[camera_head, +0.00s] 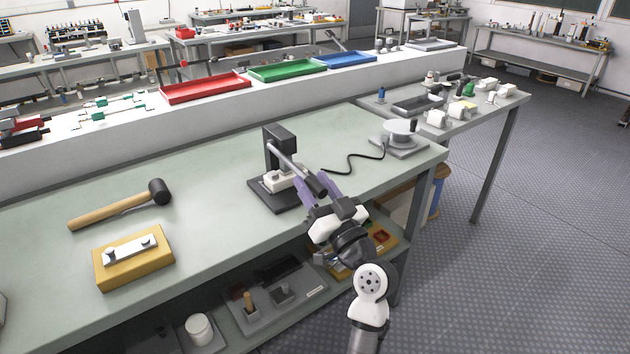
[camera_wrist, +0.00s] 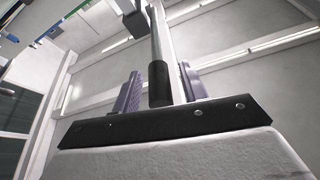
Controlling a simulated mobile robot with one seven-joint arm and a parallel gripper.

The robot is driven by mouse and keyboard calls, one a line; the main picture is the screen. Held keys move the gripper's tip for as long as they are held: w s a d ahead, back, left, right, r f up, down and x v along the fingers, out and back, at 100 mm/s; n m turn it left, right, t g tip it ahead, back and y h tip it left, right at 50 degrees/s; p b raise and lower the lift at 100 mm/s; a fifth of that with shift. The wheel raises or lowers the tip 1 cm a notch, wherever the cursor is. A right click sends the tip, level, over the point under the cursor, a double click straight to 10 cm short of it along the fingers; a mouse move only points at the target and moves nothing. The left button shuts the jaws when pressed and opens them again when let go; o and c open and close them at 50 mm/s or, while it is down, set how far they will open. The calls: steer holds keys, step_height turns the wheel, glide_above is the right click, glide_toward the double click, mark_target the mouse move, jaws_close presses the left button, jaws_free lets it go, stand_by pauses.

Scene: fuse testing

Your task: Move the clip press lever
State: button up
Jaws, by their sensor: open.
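The clip press (camera_head: 280,168) stands on the green bench with a dark base, a dark upright post and a white block on the base. Its lever (camera_head: 292,163) is a grey rod that slopes down toward the bench's front edge and ends in a black grip. My gripper (camera_head: 318,190) is open at the lever's end, with its purple fingers on either side of the black grip. In the wrist view the black grip (camera_wrist: 158,84) stands between the two fingers (camera_wrist: 158,90), with the grey rod beyond it. I cannot tell whether a finger touches the grip.
A mallet (camera_head: 120,204) and a yellow block with a metal plate (camera_head: 134,272) lie on the bench to the left. A round grey device (camera_head: 400,134) with a black cable is at the right. Red, green (camera_head: 288,69) and blue trays stand on the ledge behind.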

jaws_close()
stand_by(0.3)
steer(key=shift+r, duration=0.1)
